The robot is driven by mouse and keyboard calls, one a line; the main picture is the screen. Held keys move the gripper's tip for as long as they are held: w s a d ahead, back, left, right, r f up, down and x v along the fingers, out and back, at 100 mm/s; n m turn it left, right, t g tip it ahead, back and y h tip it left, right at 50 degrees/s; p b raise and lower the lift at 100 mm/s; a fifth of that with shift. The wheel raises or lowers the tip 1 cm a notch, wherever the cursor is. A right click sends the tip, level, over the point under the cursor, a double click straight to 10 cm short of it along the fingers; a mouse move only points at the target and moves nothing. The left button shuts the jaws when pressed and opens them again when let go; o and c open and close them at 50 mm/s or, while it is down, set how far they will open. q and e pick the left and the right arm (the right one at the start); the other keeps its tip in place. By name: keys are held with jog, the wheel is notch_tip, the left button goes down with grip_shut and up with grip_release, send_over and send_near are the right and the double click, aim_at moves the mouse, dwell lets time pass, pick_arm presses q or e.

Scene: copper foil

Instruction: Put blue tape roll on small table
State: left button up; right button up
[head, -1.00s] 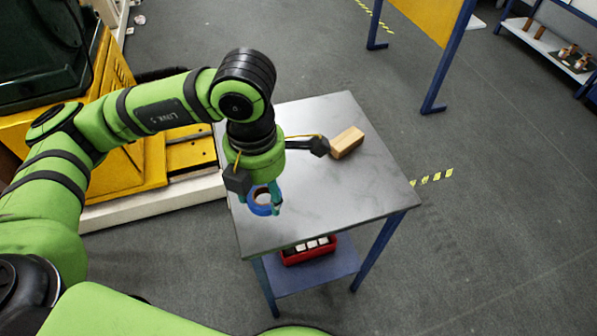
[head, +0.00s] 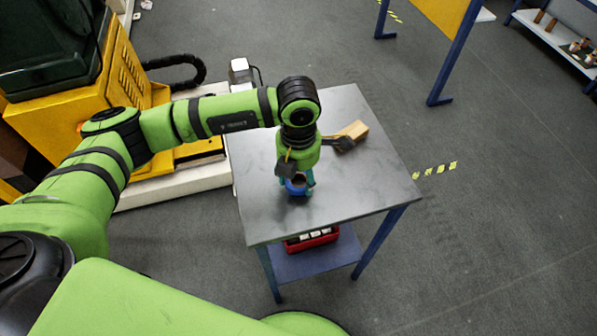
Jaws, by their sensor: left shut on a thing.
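The blue tape roll (head: 296,190) is in the head view, over the middle of the small table (head: 345,205), which has a grey metal top and blue legs. My left gripper (head: 297,184) points down and is shut on the blue tape roll. The gripper covers part of the roll. I cannot tell whether the roll touches the tabletop. My right gripper is not in view.
A red bin (head: 312,239) with light items sits on the lower shelf. A yellow machine (head: 75,105) stands at left. The tabletop's front and right are clear.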

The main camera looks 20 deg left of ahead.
pick_arm(q)
jog(key=o, duration=0.7)
jog(key=shift+f, duration=0.2)
jog(key=o, duration=0.5)
jog(key=shift+r, duration=0.1)
jog(key=shift+c, duration=0.2)
notch_tip(320, 180, up, 12)
jog(key=b, duration=0.1)
jog(key=shift+r, duration=0.15)
